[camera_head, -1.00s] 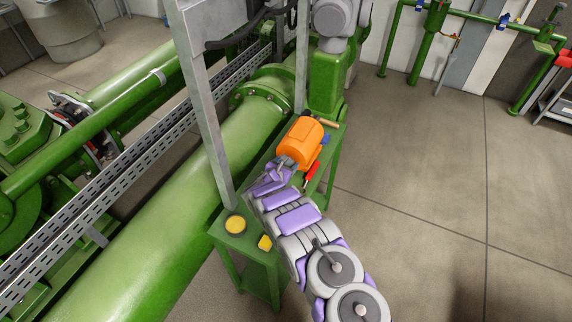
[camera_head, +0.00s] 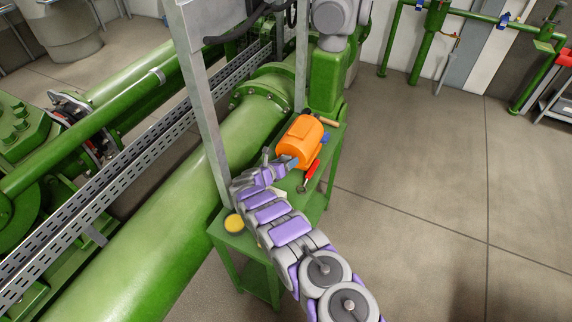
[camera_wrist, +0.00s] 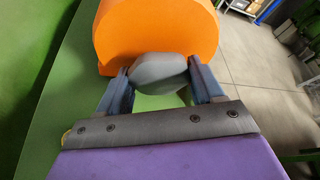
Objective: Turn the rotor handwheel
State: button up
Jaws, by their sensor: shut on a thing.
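The orange case (camera_head: 302,137) lies on the green bench and fills the top of the wrist view (camera_wrist: 155,35). A grey rounded handwheel (camera_wrist: 160,78) sits at its near end. My gripper (camera_wrist: 160,70) has one finger on each side of the handwheel and is shut on it. In the head view my gripper (camera_head: 282,164) is at the case's near end, where the fingers and handwheel are too small to tell apart.
The green bench (camera_head: 318,200) carries a red-handled tool (camera_head: 311,171) right of my gripper and a yellow round piece (camera_head: 234,223) at its near left. A metal post (camera_head: 205,120) and a large green pipe (camera_head: 175,205) stand close on the left. Open floor lies right.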

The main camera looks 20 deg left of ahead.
jog(key=shift+s+f+n+h+b, duration=0.1)
jog(key=shift+f+n+h+b, duration=0.3)
jog(key=shift+n+b, duration=0.2)
jog(key=shift+a+n+h+b, duration=0.1)
jog(key=shift+n+h+b, duration=0.4)
jog(key=shift+n+b, duration=0.5)
jog(key=shift+r+b, duration=0.1)
jog(key=shift+b, duration=0.2)
jog(key=o, duration=0.9)
jog(key=shift+a, duration=0.1)
jog(key=shift+o, duration=0.7)
jog(key=shift+r, duration=0.1)
